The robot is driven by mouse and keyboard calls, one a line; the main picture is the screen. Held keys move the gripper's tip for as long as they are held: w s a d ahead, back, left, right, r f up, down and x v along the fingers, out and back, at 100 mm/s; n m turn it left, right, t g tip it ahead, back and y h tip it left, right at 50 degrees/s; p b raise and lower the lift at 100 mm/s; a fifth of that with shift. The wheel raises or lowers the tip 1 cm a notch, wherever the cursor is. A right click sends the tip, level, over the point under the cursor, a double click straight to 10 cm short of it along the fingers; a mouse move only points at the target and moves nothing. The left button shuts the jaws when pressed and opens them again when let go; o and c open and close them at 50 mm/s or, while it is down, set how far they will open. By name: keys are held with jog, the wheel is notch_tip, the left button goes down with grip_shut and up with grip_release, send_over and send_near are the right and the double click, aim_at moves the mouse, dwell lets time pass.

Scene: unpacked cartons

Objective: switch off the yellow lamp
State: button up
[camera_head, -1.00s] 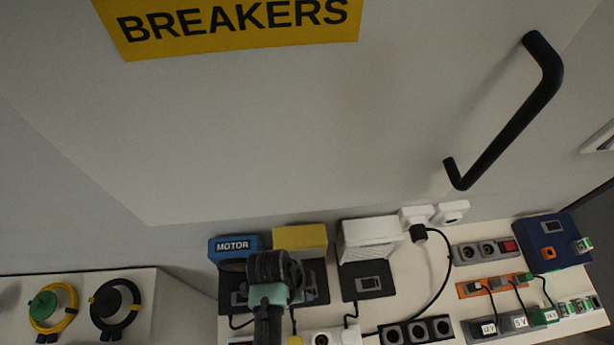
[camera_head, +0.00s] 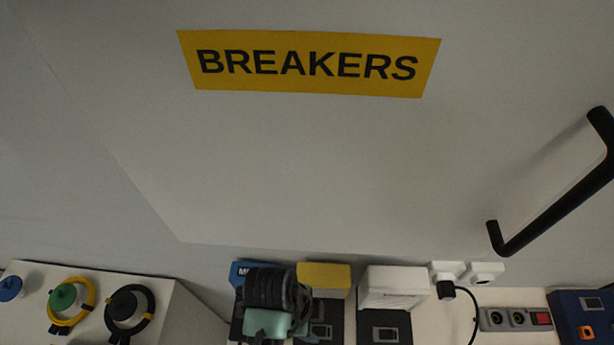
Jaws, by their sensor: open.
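A yellow box-shaped unit (camera_head: 325,276) stands at the back of the counter, between a blue box and a white vented box. It is the likeliest yellow lamp, but I see no bulb or glow on it. A dark panel with a small switch-like plate (camera_head: 320,331) lies in front of it, partly behind my arm. My arm's black and mint-green links (camera_head: 268,322) rise before the blue box and the left edge of the yellow one. The fingers of my gripper do not show.
A blue box (camera_head: 240,268) stands left and a white box (camera_head: 393,282) right, with a switch panel (camera_head: 385,329). White wall sockets (camera_head: 484,271) and a grey socket strip (camera_head: 518,319) are farther right. Cable rings hang at left. A black handle (camera_head: 555,205) juts from the BREAKERS panel (camera_head: 310,65).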

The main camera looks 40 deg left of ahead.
jog(key=v, duration=0.5)
jog(key=shift+f, duration=0.1)
dwell(0.4)
